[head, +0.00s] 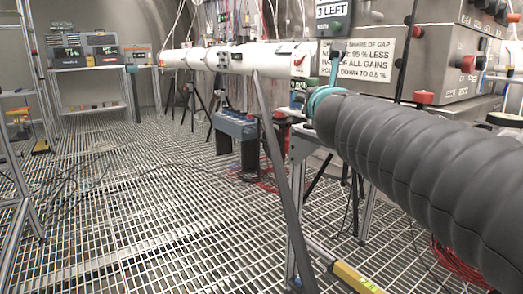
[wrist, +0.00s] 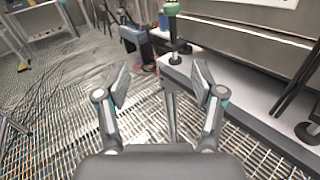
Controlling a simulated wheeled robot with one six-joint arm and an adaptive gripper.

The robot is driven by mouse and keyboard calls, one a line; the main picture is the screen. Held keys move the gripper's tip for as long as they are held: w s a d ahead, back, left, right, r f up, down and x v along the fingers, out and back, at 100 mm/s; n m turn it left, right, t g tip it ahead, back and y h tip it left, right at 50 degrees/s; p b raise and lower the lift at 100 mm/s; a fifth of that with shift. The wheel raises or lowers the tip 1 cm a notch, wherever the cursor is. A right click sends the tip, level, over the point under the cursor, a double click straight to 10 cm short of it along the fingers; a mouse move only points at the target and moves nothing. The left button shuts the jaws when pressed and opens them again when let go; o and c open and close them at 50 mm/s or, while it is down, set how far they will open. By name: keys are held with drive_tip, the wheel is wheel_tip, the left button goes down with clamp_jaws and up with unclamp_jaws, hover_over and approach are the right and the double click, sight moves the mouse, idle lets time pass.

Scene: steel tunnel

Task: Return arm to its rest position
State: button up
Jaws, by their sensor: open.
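My gripper (wrist: 160,83) is open in the wrist view, its two grey fingers spread apart with nothing between them. Beyond the fingertips are the front edge of a light metal ledge (wrist: 255,112) and a thin metal leg. In the head view my arm, in a dark ribbed sleeve, reaches in from the right edge to a teal band near the middle. The gripper's fingers cannot be made out there.
A steel box (head: 445,65) with knobs and a label stands beside my arm at the right. A long white tube (head: 235,58) on legs runs toward the back left. A blue unit (head: 237,126) stands below it. The grating floor (head: 130,200) at left is mostly clear, with some cables.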

drive_tip(key=s+d+f+m+g+h+p, duration=0.1)
drive_tip(key=s+d+f+m+g+h, duration=0.15)
drive_tip(key=d+f+m, duration=0.45)
drive_tip(key=s+d+f+m+g+h, duration=0.2)
drive_tip(key=s+f+m+g, duration=0.2)
drive_tip(key=f+m, duration=0.7)
drive_tip(key=s+a+f+m+g+y+p, duration=0.2)
drive_tip(key=s+f+m+g+p, duration=0.1)
drive_tip(key=s+m, duration=0.5)
drive_tip(key=s+a+f+m+g+y+p, duration=0.2)
drive_tip(key=s+f+m, duration=0.4)
drive_tip(key=s, duration=0.8)
drive_tip(key=m+g+y, duration=0.1)
drive_tip(key=m, duration=0.1)
drive_tip(key=shift+a+m+p, duration=0.3)
drive_tip(key=shift+m+p, duration=0.1)
